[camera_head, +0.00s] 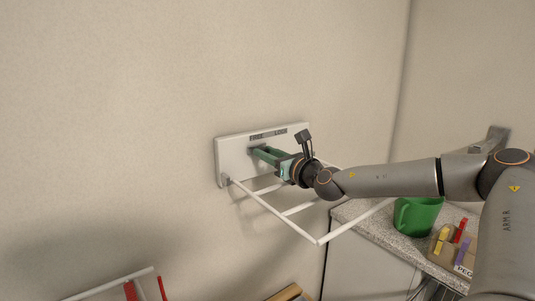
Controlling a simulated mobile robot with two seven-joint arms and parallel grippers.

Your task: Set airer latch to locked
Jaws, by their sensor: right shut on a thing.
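The airer has a white wall plate (233,150) with a dark label strip (268,134) along its top, and a white rod frame (275,216) folded out below it. My right gripper (262,152) reaches the front of the plate from the right. Its green fingers are shut on a small part at the plate, just under the label strip. That part is the latch by its place; the fingers hide most of it, so its setting cannot be read. My left gripper is not in view.
A speckled counter (375,228) at the right carries a green mug (416,216) and a peg box (440,250) with several coloured pegs. Another white rack (110,285) with red items is at the lower left. The wall left of the plate is clear.

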